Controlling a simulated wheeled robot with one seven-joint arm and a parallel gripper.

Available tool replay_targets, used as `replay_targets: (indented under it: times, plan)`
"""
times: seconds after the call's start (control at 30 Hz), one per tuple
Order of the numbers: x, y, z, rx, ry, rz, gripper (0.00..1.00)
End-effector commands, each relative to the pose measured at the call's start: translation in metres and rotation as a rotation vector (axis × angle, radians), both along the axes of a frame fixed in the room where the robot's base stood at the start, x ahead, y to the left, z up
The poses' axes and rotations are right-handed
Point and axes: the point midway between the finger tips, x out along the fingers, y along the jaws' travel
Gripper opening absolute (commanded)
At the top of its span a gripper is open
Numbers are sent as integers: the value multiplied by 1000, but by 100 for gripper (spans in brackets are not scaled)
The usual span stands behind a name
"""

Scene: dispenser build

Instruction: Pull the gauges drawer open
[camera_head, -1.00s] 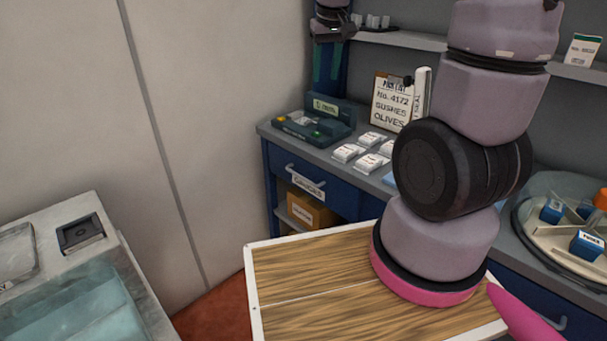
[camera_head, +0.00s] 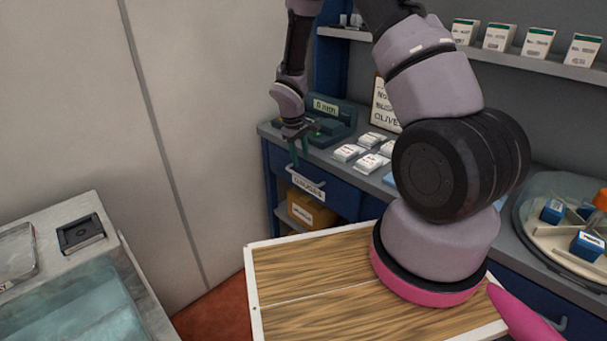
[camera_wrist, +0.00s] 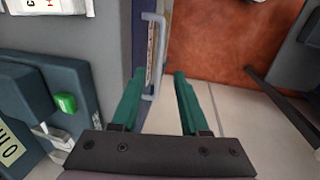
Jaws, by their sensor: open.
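The gauges drawer (camera_head: 336,196) is a blue drawer under the grey counter, with a pale bar handle (camera_head: 302,179) and a white "GAUGES" label. It looks shut. My gripper (camera_head: 299,152) points down with green fingers open and empty, just above and in front of the drawer near the handle's left end. In the wrist view the handle (camera_wrist: 153,58) stands out from the drawer's edge, and its near end lies between the open fingertips (camera_wrist: 158,85) in the picture. I cannot tell whether the fingers are level with it; no contact shows.
A dark green device (camera_head: 335,125) with a green button stands on the counter behind my gripper. White packets (camera_head: 348,152) lie beside it. An open shelf with a cardboard box (camera_head: 312,208) is below the drawer. Floor in front is clear.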

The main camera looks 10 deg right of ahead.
Motion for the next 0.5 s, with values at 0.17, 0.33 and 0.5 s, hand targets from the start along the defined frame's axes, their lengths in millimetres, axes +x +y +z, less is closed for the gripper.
replay_targets:
  times: [0.17, 0.33, 0.5]
  plan:
    - [3, -6, -37, -1, 3, 0, 45]
    - [5, -10, -61, -1, 3, -1, 45]
    - [7, -12, -73, 0, 0, -1, 45]
